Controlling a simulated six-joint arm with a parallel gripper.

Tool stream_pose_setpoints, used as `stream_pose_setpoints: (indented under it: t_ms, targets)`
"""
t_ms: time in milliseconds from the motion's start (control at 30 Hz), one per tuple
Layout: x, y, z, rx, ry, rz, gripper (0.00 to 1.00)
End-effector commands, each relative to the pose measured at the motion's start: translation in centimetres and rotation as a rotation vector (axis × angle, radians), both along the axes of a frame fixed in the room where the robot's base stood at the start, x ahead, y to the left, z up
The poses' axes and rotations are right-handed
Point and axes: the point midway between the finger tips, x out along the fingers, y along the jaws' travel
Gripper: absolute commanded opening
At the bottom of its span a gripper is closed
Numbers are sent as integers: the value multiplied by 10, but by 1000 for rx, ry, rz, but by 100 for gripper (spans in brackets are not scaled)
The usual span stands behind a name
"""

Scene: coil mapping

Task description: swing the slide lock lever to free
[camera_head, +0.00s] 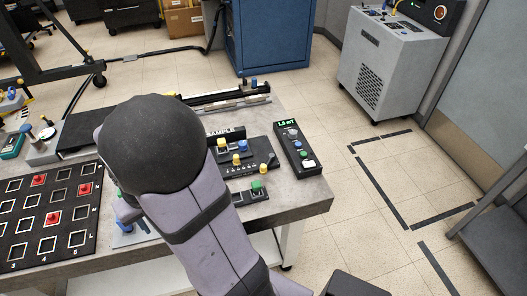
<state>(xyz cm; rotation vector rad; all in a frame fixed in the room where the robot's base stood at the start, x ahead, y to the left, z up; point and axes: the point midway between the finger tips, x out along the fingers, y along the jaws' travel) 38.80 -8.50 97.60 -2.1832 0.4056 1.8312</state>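A long dark slide rail with a pale strip (232,104) lies along the back of the bench. A small blue part (253,84) stands near its right end; it is too small to tell whether this is the lock lever or how it is set. My arm's dark rounded joint and lilac link cover the middle of the bench and hide part of the slide. My gripper is hidden behind my arm; only a lilac piece of the arm shows past its left side.
A black board with red pegs (53,218) lies at left. A panel marked SAMPLE (225,136), a coloured knob panel (240,172) and a black box reading 1.5 mT (297,150) stand right of my arm. A blue cabinet (268,35) and grey machine (392,62) stand behind.

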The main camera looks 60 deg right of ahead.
Motion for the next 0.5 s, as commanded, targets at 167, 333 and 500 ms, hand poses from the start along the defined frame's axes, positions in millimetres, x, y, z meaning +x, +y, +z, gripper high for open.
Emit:
stream_pose_setpoints:
  t_ms: [167,333,500]
  targets:
    - [13,-104,14,32,30,-369,36]
    - [-10,-209,5,71,63,-731,36]
    - [-59,-295,-4,110,89,-1047,36]
